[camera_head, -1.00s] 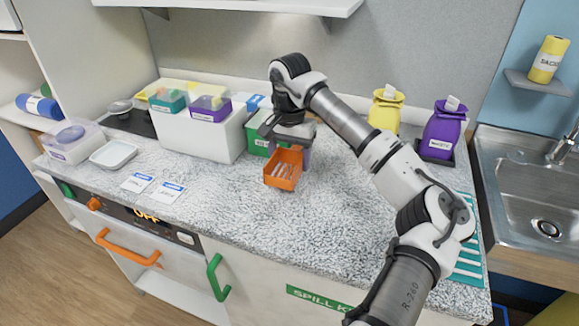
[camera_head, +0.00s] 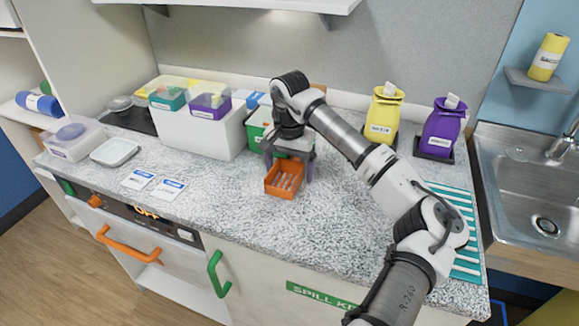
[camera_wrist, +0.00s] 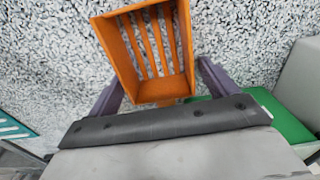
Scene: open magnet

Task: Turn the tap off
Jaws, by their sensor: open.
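The tap (camera_head: 564,147) is a grey metal spout at the right edge of the head view, over the sink. Its handle cannot be made out, nor whether water runs. My gripper (camera_head: 289,170) is far to its left, low over the counter. In the wrist view my gripper (camera_wrist: 158,76) has its two purple fingers apart, one on each side of an orange tray. The orange tray (camera_head: 285,191) has slots and appears to rest on the counter. It also shows in the wrist view (camera_wrist: 107,45), with gaps to both fingers.
The metal sink (camera_head: 510,210) is at the right. Yellow (camera_head: 382,118) and purple (camera_head: 440,135) bag-shaped containers stand at the back right, and a teal striped mat (camera_head: 466,262) lies near the sink. A white bin (camera_head: 205,138) is left of my gripper. The front middle counter is clear.

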